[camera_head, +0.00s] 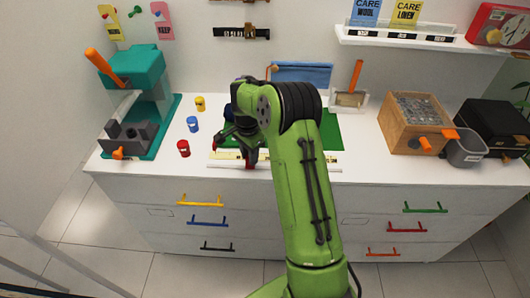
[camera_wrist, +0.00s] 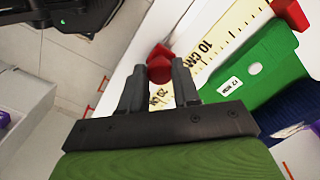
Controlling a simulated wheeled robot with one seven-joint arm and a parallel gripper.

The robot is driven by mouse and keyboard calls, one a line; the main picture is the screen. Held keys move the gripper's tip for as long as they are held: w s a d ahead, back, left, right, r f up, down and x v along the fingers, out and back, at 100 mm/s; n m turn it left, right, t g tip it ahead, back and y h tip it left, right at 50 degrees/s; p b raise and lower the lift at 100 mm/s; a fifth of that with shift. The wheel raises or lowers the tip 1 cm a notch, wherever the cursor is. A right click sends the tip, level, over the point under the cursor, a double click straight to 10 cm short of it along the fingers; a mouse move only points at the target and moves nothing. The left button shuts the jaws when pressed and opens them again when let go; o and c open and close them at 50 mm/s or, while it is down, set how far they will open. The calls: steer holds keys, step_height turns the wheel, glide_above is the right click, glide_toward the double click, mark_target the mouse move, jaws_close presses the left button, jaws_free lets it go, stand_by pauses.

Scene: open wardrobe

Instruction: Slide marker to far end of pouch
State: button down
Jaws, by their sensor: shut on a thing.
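The marker, a small red piece (camera_wrist: 160,64), is between the fingertips of my gripper (camera_wrist: 158,80) in the wrist view. My gripper is shut on it, at the edge of a cream ruler (camera_wrist: 228,32) printed with "10 CM". In the head view, my gripper (camera_head: 246,152) is low over the ruler (camera_head: 222,156), with the red piece (camera_head: 249,164) under it. A green flat thing (camera_wrist: 262,72) with a white label lies beside the ruler. A dark blue thing (camera_wrist: 300,112) lies against it; I cannot tell which is the pouch. My arm hides part of them in the head view.
A red block (camera_wrist: 290,13) sits at the ruler's far end. Yellow (camera_head: 200,103), blue (camera_head: 193,124) and red (camera_head: 183,148) canisters stand left of my gripper. A teal press (camera_head: 140,75) is farther left. A wooden box (camera_head: 410,135) stands right.

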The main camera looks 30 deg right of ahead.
mark_target(247, 157)
steer(key=shift+w+a, duration=0.25)
steer(key=shift+a, duration=0.05)
steer(key=c, duration=0.8)
jaws_free()
steer(key=shift+r, duration=0.1)
step_height(247, 157, up, 16)
steer(key=p, duration=0.3)
